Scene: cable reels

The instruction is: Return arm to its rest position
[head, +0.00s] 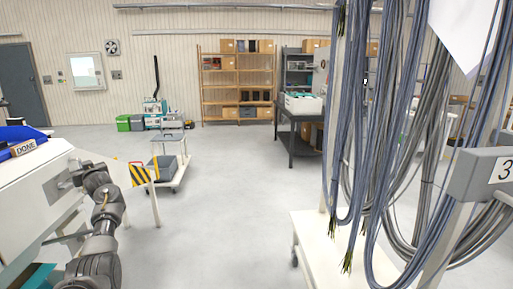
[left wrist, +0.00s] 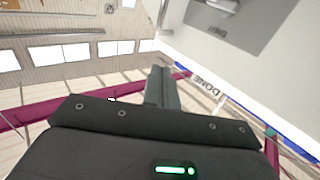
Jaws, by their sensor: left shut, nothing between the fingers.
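My left arm (head: 100,205) comes in at the lower left of the head view, bent beside a white surface. In the left wrist view my left gripper (left wrist: 158,75) is shut, its fingers together and nothing between them. The fingers point up the picture and touch nothing that I can make out. My right arm and right gripper show in neither view.
A white cart (head: 318,250) hung with grey-blue cables (head: 345,110) stands at right, with a number 3 plate (head: 504,170). The floor (head: 230,210) between is clear.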

